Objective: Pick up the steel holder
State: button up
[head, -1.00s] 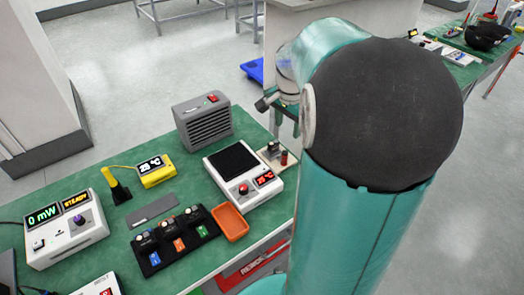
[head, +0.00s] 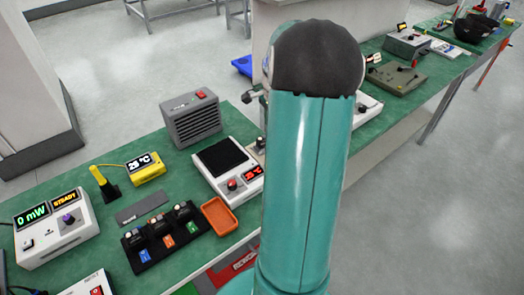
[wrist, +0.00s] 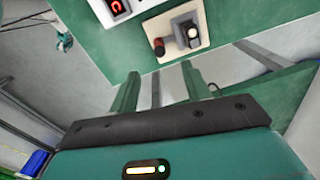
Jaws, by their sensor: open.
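In the wrist view, a small steel and black piece (wrist: 189,31) sits on a cream board (wrist: 160,26) beside a red cylinder (wrist: 159,46). It may be the steel holder; I cannot tell for sure. My gripper (wrist: 160,71) is open and empty, with its two green fingers apart, short of the board in the picture. In the head view my arm hides the gripper and most of that board. A black rack (head: 150,257) there holds several small black-and-metal pieces with blue, orange and green tags.
On the green bench, a white hot plate (head: 229,172) stands near my arm, with an orange tray (head: 219,216) in front and a grey heater box (head: 191,118) behind. A yellow meter (head: 146,168) and a white power meter (head: 57,229) stand left. More bench equipment (head: 397,77) is at right.

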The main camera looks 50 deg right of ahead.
jog(key=f, duration=0.7)
jog(key=shift+s+d+f, duration=0.15)
jog(key=shift+s, duration=0.05)
jog(key=shift+w+d+f, duration=0.1)
jog(key=shift+f, duration=1.35)
jog(key=shift+w+d+f, duration=0.1)
jog(key=shift+f, duration=1.35)
grip_shut()
